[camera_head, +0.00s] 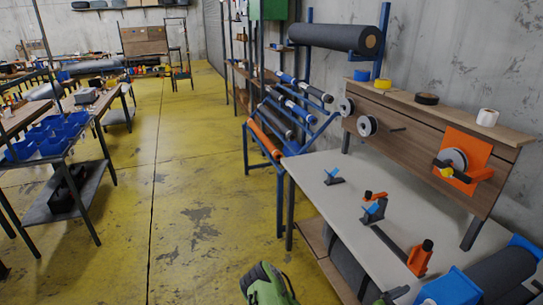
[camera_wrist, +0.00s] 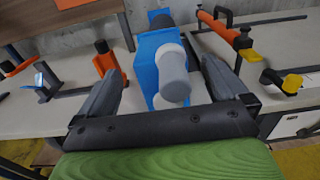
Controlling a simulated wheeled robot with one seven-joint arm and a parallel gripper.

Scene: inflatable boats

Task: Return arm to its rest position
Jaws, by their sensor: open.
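My gripper (camera_wrist: 150,62) shows in the wrist view with its two dark fingers spread apart. Beyond and between the fingers stands a blue block-shaped holder (camera_wrist: 147,50) with a grey and white cylinder (camera_wrist: 173,75) at its front. I see nothing clamped between the fingers; whether either touches the blue holder is hard to tell. In the head view a green part of my arm (camera_head: 265,287) shows at the bottom edge.
The pale workbench (camera_head: 345,195) carries orange-handled tools (camera_head: 420,258), a blue holder (camera_head: 450,287) and a dark roll (camera_head: 490,275). A wooden back panel (camera_head: 410,130) with tape rolls stands behind. A rack of rolls (camera_head: 290,105) is beyond.

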